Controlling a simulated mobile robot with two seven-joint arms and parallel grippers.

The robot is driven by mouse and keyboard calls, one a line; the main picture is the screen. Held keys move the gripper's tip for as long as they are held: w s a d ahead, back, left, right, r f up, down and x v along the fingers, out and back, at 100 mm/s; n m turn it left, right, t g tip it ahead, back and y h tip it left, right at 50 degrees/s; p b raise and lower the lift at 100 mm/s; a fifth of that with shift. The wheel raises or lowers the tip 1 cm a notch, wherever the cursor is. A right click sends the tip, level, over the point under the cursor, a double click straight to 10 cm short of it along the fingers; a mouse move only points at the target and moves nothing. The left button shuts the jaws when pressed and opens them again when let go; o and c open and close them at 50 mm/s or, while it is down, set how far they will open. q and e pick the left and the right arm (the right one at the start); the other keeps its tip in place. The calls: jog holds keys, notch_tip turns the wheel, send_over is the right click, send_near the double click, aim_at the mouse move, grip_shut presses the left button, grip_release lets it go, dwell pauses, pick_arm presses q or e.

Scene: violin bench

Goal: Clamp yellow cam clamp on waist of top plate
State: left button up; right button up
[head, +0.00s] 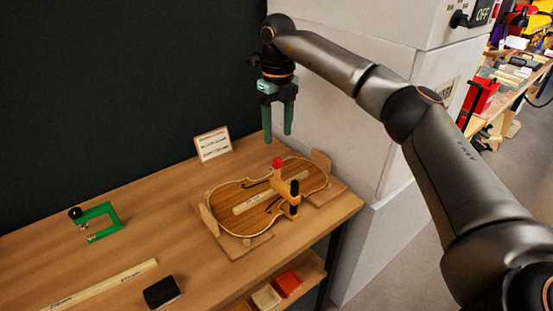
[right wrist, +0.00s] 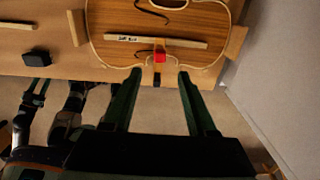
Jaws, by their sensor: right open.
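The violin top plate (head: 236,207) lies on a wooden cradle on the bench; it also shows in the right wrist view (right wrist: 104,22). The yellow cam clamp (head: 295,188) is at the plate's waist on the near edge, with a black part there and a red tip (head: 277,162) over the plate. The red tip shows in the right wrist view (right wrist: 160,57). Whether the clamp is tight I cannot tell. My right gripper (head: 278,137) is open and empty, above and apart from the clamp. My left gripper (right wrist: 36,88) shows small at the lower left of the wrist view.
A green C-shaped clamp (head: 100,220) lies at the left of the bench. A long wooden strip (head: 105,286) and a dark block (head: 161,292) lie near the front. A small framed card (head: 213,145) stands behind the plate. A pale wall stands at the right.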

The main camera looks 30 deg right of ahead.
aim_at(277, 159)
notch_tip(277, 159, down, 9)
jog(key=shift+f, duration=0.1)
dwell(0.3)
grip_shut()
dwell(0.5)
